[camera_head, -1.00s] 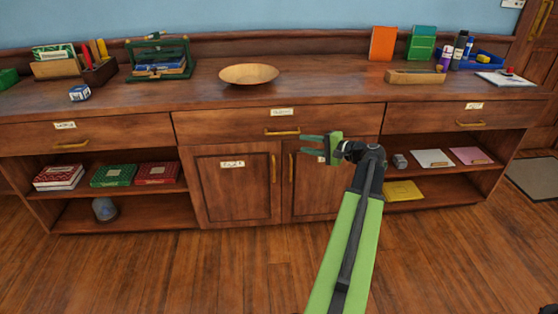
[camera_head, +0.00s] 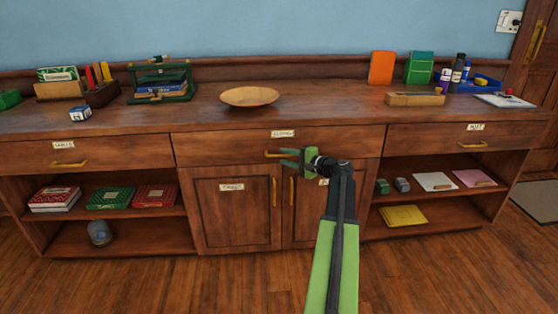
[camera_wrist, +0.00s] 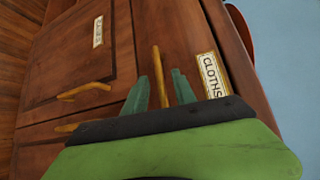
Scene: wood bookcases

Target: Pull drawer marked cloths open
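The drawer marked cloths (camera_head: 230,149) is the wide middle drawer below the counter, and it looks shut. Its label (camera_head: 283,133) reads CLOTHS in the wrist view (camera_wrist: 212,76). Its brass handle (camera_head: 275,154) is a horizontal bar below the label. My gripper (camera_head: 286,158) is at the right part of this handle, with its fingers pointing left in the head view. In the wrist view the handle (camera_wrist: 160,72) stands between my two open fingertips (camera_wrist: 160,88). I cannot tell whether either finger touches it.
A wooden bowl (camera_head: 250,96) stands on the counter above the drawer. Cupboard doors (camera_head: 236,205) with vertical handles are below. Side drawers (camera_head: 100,154) and open shelves with boxes (camera_head: 110,198) flank them. The wooden floor in front is clear.

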